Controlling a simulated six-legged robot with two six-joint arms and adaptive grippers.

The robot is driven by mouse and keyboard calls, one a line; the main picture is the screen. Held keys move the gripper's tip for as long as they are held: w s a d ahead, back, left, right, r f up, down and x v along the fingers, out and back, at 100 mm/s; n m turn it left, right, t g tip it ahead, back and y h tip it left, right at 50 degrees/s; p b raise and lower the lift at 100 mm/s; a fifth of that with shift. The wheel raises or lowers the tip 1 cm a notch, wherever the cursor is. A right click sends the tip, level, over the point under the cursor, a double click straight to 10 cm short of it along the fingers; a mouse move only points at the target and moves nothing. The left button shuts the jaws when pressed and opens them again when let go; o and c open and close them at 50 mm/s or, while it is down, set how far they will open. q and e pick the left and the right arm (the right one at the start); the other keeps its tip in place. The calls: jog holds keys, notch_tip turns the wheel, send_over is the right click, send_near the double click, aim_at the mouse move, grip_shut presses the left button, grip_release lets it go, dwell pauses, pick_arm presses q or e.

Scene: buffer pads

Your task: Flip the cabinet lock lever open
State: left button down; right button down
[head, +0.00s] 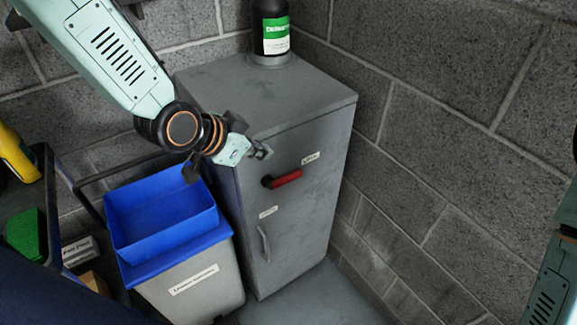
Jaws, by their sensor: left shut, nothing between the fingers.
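The grey cabinet (325,128) stands in the corner against the block walls. Its red lock lever (286,179) is on the front, lying nearly level with a slight tilt up to the right, under a small white label (311,158). A grey door handle (264,243) sits lower on the front, and the door looks shut. My left gripper (262,153) is shut and empty, just left of and above the lever, apart from it in the picture; how near it is in depth I cannot tell. My right gripper is not in view; only part of my right arm shows at the right edge.
A dark bottle with a green label (276,35) stands on the cabinet top. A blue tray (160,208) sits on a grey bin (196,287) left of the cabinet. A cart (48,185) with a green item (25,235) is at far left. Floor right of the bin is clear.

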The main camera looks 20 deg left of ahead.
pick_arm(q)
jog(key=b, duration=0.2)
send_near(295, 173)
jog(key=shift+w+d+f, duration=1.15)
jog(key=shift+w+f, duration=0.05)
jog(key=shift+w, duration=0.55)
jog(key=shift+a+f+m, duration=0.2)
jog(key=shift+f+m, duration=0.2)
jog(key=shift+f, duration=0.2)
jog(key=shift+w+a+f, duration=0.1)
jog(key=shift+w+f, duration=0.05)
jog(key=shift+f, duration=0.05)
jog(key=shift+r, duration=0.1)
